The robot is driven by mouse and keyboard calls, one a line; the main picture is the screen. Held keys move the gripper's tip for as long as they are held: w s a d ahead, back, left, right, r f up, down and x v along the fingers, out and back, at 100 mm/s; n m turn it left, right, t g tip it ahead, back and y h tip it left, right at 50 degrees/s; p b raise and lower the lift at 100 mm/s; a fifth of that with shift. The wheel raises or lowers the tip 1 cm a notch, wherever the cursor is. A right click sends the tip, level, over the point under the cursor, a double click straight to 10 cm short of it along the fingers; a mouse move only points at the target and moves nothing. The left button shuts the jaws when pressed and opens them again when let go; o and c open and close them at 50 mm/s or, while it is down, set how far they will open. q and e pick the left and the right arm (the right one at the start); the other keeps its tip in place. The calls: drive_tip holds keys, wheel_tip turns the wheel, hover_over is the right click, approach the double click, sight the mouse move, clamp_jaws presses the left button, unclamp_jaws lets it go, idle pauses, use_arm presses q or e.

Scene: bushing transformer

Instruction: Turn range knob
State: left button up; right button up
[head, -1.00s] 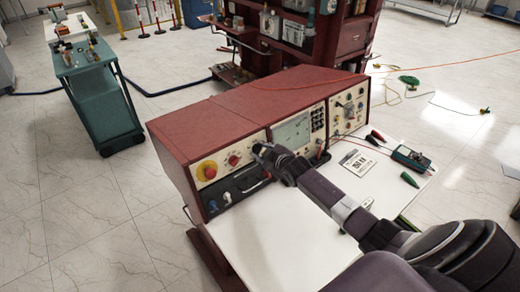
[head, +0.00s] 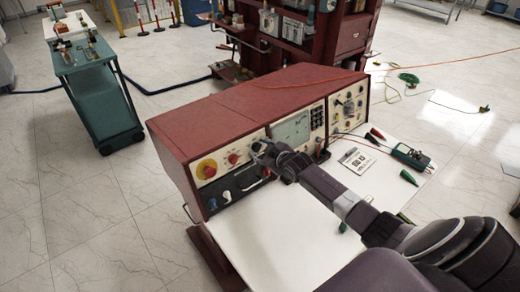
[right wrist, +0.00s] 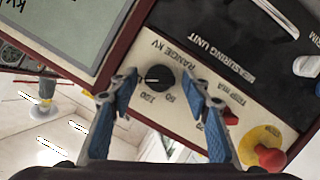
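The range knob (right wrist: 158,78) is a round black knob with a pale pointer line. It sits on the cream panel under the inverted "RANGE KV" lettering, by the 50 and 100 marks, in the right wrist view. My right gripper (right wrist: 160,92) is open, its two blue-padded fingers spread on either side of the knob. I cannot tell whether they touch it. In the head view my right gripper (head: 262,150) is at the console's front panel and hides the knob. My left gripper is not in view.
The red console (head: 228,110) carries a yellow-red emergency button (head: 207,169), a red knob (head: 233,158) and a grey display (head: 291,130). A multimeter (head: 411,156), probes and a label card (head: 357,161) lie on the white desktop (head: 275,240), whose left part is clear.

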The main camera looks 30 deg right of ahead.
drive_tip(key=v, duration=1.2)
idle(0.7)
